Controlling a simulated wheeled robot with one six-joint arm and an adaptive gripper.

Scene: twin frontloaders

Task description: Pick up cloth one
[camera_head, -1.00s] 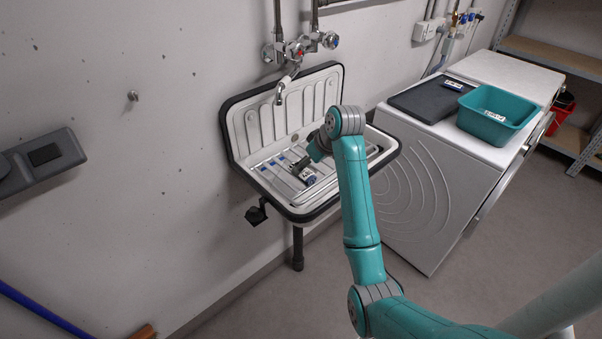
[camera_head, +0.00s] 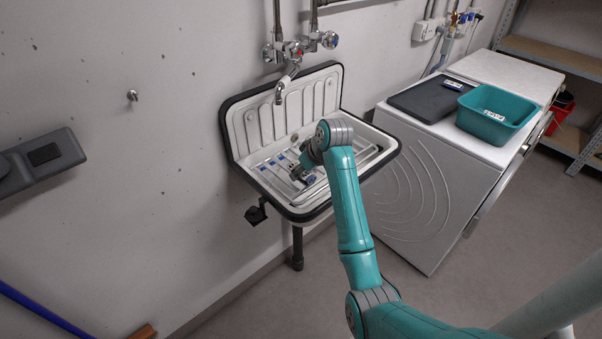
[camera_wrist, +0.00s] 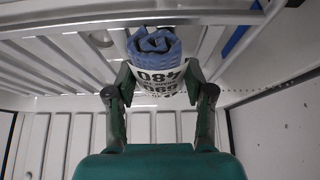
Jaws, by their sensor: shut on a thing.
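Cloth one is a rolled blue cloth with a white printed label. In the wrist view the cloth (camera_wrist: 154,42) lies between the two fingers of my gripper (camera_wrist: 160,88), which is shut on it. The label's black digits face the camera. In the head view my gripper (camera_head: 300,172) is low in the sink, and the arm partly hides it. A small blue part of the cloth (camera_head: 310,180) shows at the fingers. I cannot tell whether the cloth touches the sink's rack.
The white sink (camera_head: 283,190) has a black rim, a ribbed backsplash and a rack with bars. A faucet (camera_head: 283,88) hangs above it. To the right, a washing machine carries a dark board (camera_head: 428,100) and a teal bin (camera_head: 497,112) with a label.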

